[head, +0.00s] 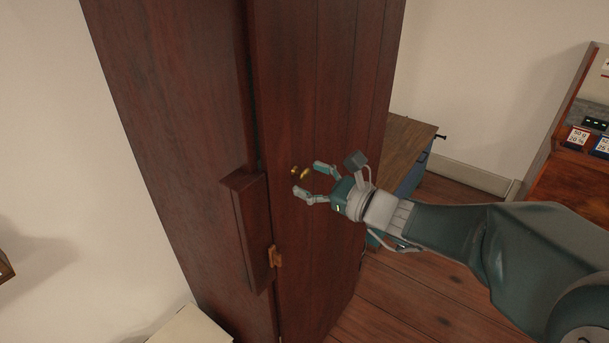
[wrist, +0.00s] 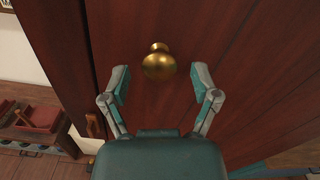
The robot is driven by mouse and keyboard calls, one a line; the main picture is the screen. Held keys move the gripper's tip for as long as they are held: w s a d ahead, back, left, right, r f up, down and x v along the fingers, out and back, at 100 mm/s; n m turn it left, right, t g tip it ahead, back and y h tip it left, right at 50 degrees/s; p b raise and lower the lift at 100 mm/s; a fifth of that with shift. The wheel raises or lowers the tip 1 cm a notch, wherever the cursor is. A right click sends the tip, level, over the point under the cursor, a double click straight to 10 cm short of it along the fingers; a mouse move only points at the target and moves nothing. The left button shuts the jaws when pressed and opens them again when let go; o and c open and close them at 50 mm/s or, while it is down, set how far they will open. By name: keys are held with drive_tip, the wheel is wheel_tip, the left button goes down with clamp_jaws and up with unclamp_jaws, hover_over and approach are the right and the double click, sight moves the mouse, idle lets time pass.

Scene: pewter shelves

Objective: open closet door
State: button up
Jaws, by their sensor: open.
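The closet (head: 190,130) is tall, dark red-brown wood. Its door (head: 320,90) looks shut in the head view and fills much of the wrist view (wrist: 215,40). A round brass knob (head: 296,171) sticks out from the door. In the wrist view the knob (wrist: 158,64) is just beyond the fingertips, roughly midway between them. My gripper (head: 309,182) is open and empty in front of the knob. Its two fingers (wrist: 160,82) are spread to either side, and I see no contact with the knob.
A wooden block-like piece (head: 248,230) protrudes at the closet's front edge, with a small orange-brown latch-like part (head: 275,257) beside it. A low wooden-topped cabinet (head: 405,140) stands behind the closet. A wooden desk or shelf (head: 570,165) is at right. Floor (head: 440,290) between shows clear.

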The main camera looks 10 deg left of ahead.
drive_tip(key=shift+x, duration=0.8)
drive_tip(key=c, duration=0.9)
drive_tip(key=shift+d, duration=0.1)
clamp_jaws()
